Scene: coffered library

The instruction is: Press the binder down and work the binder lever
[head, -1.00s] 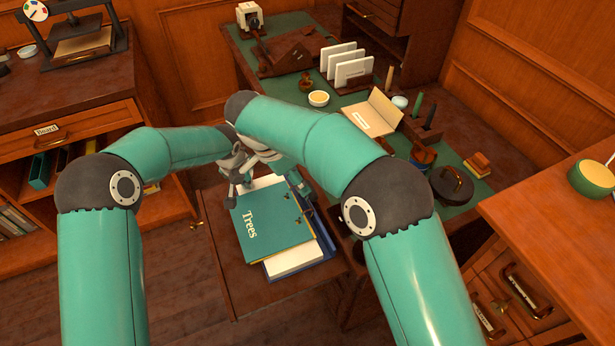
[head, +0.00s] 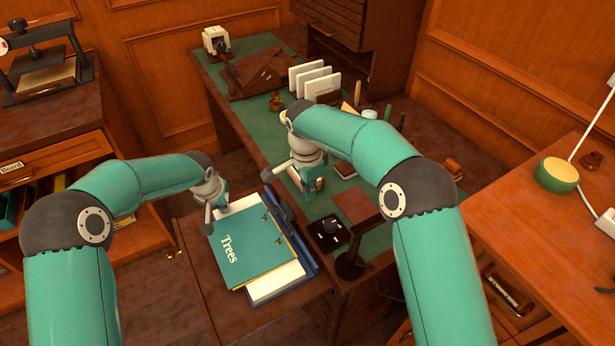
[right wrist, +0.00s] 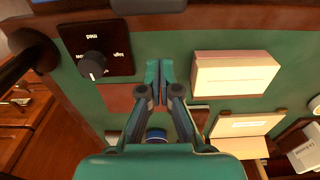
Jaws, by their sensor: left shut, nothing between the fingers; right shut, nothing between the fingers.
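The binder lies on the wooden side table (head: 205,275). Its teal "Trees" cover sheet (head: 255,255) rests on white paper (head: 278,288), and a blue edge of the binder (head: 303,262) shows beneath. A dark part (head: 279,207), perhaps the lever, is at its far right; I cannot tell its position. My left gripper (head: 208,226) is shut and empty at the far left corner of the binder; I cannot tell whether it touches. My right gripper (head: 313,190) is shut and empty above the green desk, right of the binder. It also shows in the right wrist view (right wrist: 160,75).
Letter holders (head: 315,80) and small items stand farther back on the green desk (head: 255,125). A cream box (right wrist: 235,73) shows in the right wrist view.

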